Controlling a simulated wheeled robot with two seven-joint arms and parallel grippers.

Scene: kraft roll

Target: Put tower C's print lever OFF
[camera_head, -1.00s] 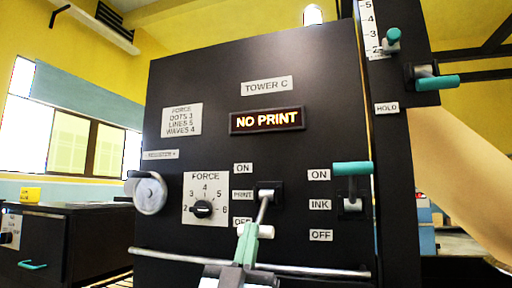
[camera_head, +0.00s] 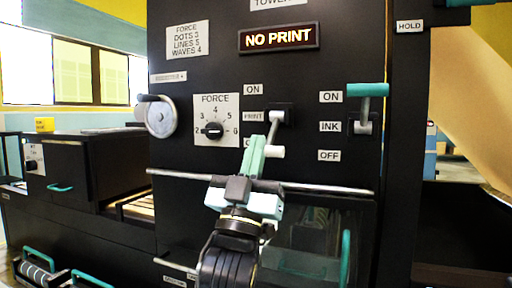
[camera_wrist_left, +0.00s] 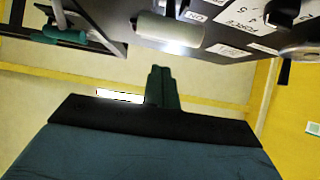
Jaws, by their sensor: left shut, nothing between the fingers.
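Tower C's print lever (camera_head: 275,127) is a grey metal shaft with a pale cylindrical knob, in the middle of the black panel. It points downward, toward the OFF label, which my gripper partly covers. My left gripper (camera_head: 257,143), pale green, is shut and empty just left of the knob, overlapping it in the head view; I cannot tell if they touch. In the left wrist view a pale cylinder, apparently the knob (camera_wrist_left: 169,32), is above the shut dark fingertips (camera_wrist_left: 161,72) in the picture, with a visible gap. The display (camera_head: 278,38) reads NO PRINT. My right gripper is not in view.
The ink lever (camera_head: 366,105), with a teal handle raised near ON, is to the right. A force dial (camera_head: 214,130) and a round crank (camera_head: 160,117) are to the left. A metal rail (camera_head: 330,188) crosses the panel below the levers, behind my gripper.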

